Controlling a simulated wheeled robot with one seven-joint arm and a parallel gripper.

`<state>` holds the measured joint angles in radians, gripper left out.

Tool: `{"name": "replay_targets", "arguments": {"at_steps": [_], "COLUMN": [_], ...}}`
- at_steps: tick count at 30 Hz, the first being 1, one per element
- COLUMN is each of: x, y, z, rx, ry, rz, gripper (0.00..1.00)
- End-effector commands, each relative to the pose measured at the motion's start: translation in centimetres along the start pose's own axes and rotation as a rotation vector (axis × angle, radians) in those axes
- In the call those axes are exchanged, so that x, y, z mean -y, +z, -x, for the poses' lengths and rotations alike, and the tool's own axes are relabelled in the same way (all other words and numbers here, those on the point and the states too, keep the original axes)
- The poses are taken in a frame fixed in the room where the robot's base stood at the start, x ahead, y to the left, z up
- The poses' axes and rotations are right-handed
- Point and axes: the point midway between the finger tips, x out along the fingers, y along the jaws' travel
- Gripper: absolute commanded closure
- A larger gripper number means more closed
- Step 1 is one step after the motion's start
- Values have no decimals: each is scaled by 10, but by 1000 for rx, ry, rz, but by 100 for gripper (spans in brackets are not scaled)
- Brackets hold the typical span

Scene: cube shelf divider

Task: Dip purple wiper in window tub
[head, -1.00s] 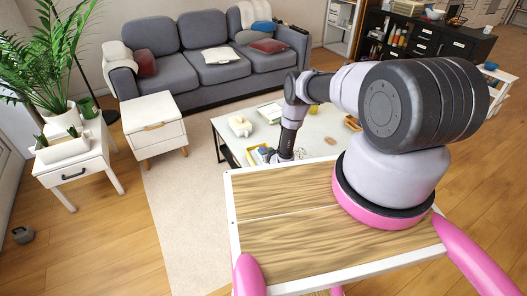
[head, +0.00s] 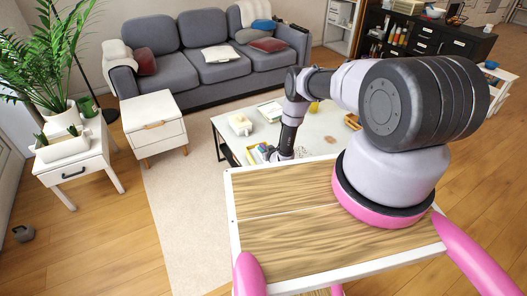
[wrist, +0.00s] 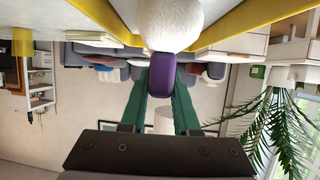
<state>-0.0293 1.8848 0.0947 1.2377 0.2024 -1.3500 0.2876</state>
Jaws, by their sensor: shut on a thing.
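The purple wiper (wrist: 162,75) is between the green fingers of my gripper (wrist: 161,98) in the wrist view. Its white fuzzy head (wrist: 170,24) points away from the fingers, at the top of the picture. Yellow edges beside the head look like the rim of the window tub (wrist: 98,18); I cannot tell how deep the head is in it. In the head view my gripper (head: 276,154) is low at the near side of the white coffee table, next to a yellow-edged container (head: 252,155). The wiper is not clear there.
The white coffee table (head: 312,138) also holds a pale yellow block-like thing (head: 240,124) and a small yellow object (head: 314,107). A grey sofa (head: 210,60) stands behind. A white cabinet (head: 154,123) is to the left. The rug (head: 185,215) is clear.

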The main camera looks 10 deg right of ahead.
Motion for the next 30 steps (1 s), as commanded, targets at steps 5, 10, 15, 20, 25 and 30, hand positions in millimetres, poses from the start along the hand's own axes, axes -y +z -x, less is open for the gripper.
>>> {"name": "replay_targets", "arguments": {"at_steps": [5,10,15,20,25,30], "x": [0,0,0,0,0,0], "y": [-14,-27,-40,-51,-61,-64], "z": [6,11,16,21,26,27], "rx": [0,0,0,0,0,0], "ry": [0,0,0,0,-1,-1], "rz": [0,0,-1,-1,0,1], "gripper": [100,100,100,100,100,100]}}
